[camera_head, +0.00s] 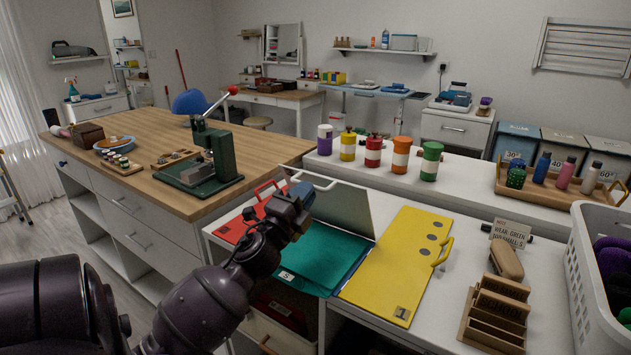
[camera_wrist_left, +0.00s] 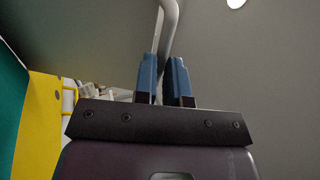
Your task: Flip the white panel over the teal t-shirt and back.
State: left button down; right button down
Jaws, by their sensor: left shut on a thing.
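The white panel (camera_head: 343,207), grey in shadow, stands tilted up at the back edge of the teal t-shirt (camera_head: 322,258). Its pale bar handle (camera_head: 322,184) is at its top. My left gripper (camera_head: 299,194) is shut on this handle. In the left wrist view the handle (camera_wrist_left: 168,42) passes between the blue fingers of the gripper (camera_wrist_left: 164,80), and the panel's underside (camera_wrist_left: 80,38) fills the upper left. The teal t-shirt lies flat, partly hidden by my left arm. A yellow panel (camera_head: 392,268) lies to its right and a red panel (camera_head: 238,224) to its left. My right gripper is not seen.
A green press (camera_head: 221,160) stands on the wooden counter at left. Several coloured canisters (camera_head: 373,152) line the back ledge. A wooden rack (camera_head: 497,312), a brush (camera_head: 506,260) and a white basket (camera_head: 597,285) occupy the right. Some white countertop beside the yellow panel is free.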

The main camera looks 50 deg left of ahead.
pick_arm(q)
jog(key=s+d+f+b, duration=0.1)
jog(key=s+f, duration=0.2)
jog(key=f, duration=0.1)
jog(key=shift+s+f, duration=0.2)
jog(key=shift+f, duration=0.2)
jog(key=shift+d, duration=0.1)
jog(key=c, duration=1.6)
grip_release()
jog(key=o, duration=0.4)
jog(key=shift+w+f, duration=0.15)
jog(key=shift+w, duration=0.2)
jog(key=shift+r, duration=0.2)
jog(key=shift+s+f, duration=0.1)
jog(key=shift+s, duration=0.1)
